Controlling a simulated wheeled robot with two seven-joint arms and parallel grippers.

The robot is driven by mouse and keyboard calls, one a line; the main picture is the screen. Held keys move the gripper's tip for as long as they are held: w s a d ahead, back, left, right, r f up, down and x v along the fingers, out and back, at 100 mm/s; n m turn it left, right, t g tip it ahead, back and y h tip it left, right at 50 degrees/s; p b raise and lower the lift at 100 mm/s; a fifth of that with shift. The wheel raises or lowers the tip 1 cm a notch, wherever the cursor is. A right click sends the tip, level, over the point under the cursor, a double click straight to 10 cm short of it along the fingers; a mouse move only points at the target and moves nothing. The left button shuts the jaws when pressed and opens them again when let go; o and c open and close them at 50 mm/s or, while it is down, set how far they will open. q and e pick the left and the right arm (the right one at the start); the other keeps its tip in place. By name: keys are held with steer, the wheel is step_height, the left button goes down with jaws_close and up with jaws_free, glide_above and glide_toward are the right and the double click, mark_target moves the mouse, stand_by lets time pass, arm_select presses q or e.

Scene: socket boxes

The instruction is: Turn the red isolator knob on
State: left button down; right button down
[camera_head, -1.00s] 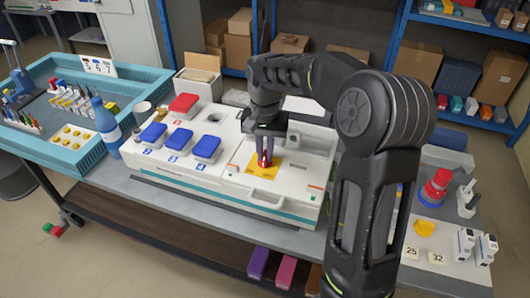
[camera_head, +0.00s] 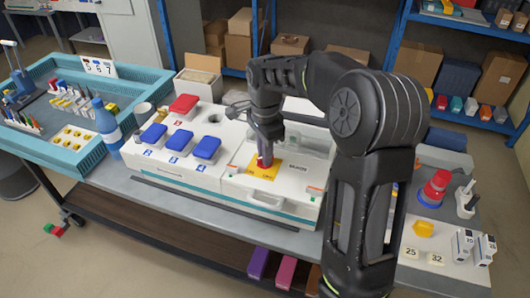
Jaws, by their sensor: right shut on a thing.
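The red isolator knob (camera_head: 264,167) sits on a yellow plate (camera_head: 275,171) on the white socket box (camera_head: 285,192) at the right of the unit. My right gripper (camera_head: 265,160) points down onto the knob and is shut on it. The gripper fingers hide part of the knob, so its exact angle is hard to tell. My left gripper is not in view.
Blue socket lids (camera_head: 207,147) and a red lid (camera_head: 184,103) lie left of the knob. A blue bottle (camera_head: 105,118) and a teal tray (camera_head: 75,160) stand further left. A red stacked piece (camera_head: 437,184) stands on the right.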

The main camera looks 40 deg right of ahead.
steer(key=shift+m, duration=0.5)
steer(key=c, duration=1.5)
jaws_free()
steer(key=shift+o, duration=0.2)
steer(key=shift+r, duration=0.1)
step_height(320, 180, up, 8)
steer(key=shift+f+b, duration=0.15)
steer(key=shift+b, duration=0.25)
steer(key=shift+f, duration=0.1)
